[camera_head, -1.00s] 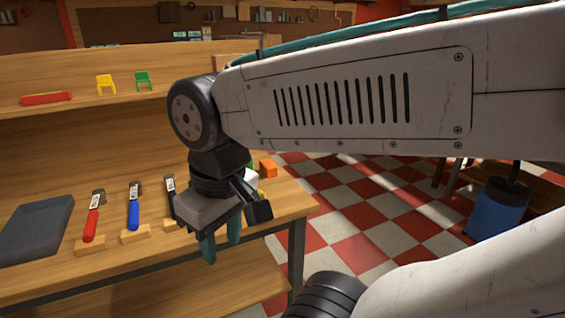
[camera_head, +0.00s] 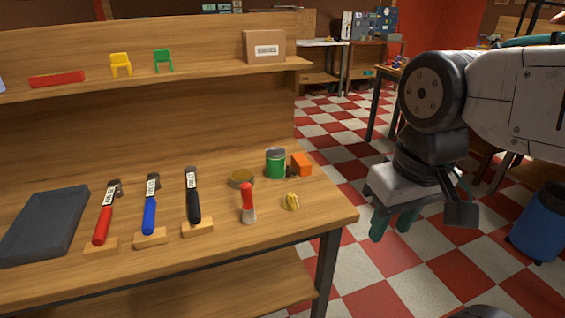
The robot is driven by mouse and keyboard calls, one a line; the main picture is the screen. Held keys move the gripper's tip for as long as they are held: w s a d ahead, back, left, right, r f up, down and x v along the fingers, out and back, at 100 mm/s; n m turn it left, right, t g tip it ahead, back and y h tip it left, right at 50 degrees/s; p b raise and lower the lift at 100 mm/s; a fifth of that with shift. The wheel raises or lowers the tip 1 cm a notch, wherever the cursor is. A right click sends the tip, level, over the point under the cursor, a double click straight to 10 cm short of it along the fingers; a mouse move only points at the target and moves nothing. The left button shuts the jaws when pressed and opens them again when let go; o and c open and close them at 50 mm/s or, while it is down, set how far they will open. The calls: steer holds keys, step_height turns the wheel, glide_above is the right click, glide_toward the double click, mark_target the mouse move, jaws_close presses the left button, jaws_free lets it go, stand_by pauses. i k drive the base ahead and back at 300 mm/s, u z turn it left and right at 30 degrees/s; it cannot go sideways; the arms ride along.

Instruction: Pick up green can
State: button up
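The green can (camera_head: 276,164) stands upright near the back right of the wooden workbench (camera_head: 318,212). It has a green side and a grey top. My gripper (camera_head: 392,227) hangs to the right of the bench, over the checkered floor and apart from the can. Its two dark green fingers point down with a gap between them, and nothing shows between them.
An orange block (camera_head: 301,164) sits right beside the can, and a round brown tin (camera_head: 241,179) is to its left. Hammers (camera_head: 150,210) and a grey tray (camera_head: 44,226) are further left.

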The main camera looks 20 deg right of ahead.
mark_target(275, 157)
steer(key=z, duration=3.7)
steer(key=k, duration=1.4)
steer(key=u, duration=1.7)
steer(key=i, duration=0.5)
